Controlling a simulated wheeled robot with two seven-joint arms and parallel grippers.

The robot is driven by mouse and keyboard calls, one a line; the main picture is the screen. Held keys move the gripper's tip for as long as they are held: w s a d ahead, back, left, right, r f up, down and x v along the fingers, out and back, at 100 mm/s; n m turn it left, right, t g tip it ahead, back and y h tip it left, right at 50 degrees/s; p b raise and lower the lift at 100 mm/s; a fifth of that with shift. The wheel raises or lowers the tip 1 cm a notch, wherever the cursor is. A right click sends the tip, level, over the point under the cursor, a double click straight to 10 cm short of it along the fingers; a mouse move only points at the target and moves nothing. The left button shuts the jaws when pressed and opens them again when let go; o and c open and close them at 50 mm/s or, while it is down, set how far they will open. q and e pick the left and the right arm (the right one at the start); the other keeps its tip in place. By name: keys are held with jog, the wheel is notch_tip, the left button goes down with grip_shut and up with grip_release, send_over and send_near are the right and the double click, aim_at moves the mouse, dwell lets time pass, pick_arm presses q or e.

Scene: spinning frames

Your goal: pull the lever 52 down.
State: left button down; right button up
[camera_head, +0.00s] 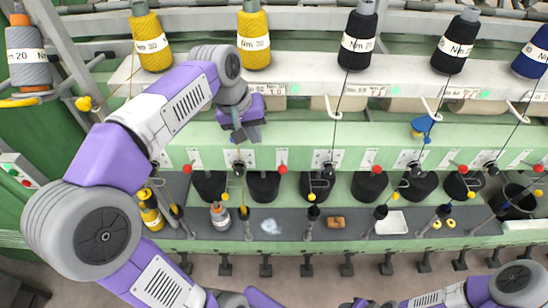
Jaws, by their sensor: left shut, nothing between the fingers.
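My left gripper (245,132) is shut and empty, in front of the pale green panel of the spinning frame. A row of red-knobbed levers runs along the panel below it, with one (187,168) to its lower left and one (283,168) to its lower right. A dark knob (239,168) sits just below the gripper. The number labels are too small to read, so I cannot tell which lever is 52. No contact between the gripper and a lever shows. Part of my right gripper (365,303) shows at the bottom edge; its jaws are not clear.
Yellow (151,42), black (359,40) and other yarn bobbins stand above the panel, with threads running down. Black cylinders (368,186) hang below it. A grey shelf holds a white tray (391,223), a brown block (336,222) and small bobbins (220,215).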

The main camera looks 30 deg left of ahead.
pick_arm(q)
send_near(282, 165)
jog(key=a+f, duration=0.3)
jog(key=f, duration=0.1)
jog(key=shift+w+d+f, duration=0.3)
jog(key=shift+d+f, duration=0.25)
jog(key=shift+d, duration=0.15)
jog(key=shift+w+d+f, duration=0.3)
jog(key=shift+d+f, duration=0.25)
jog(key=shift+d, duration=0.1)
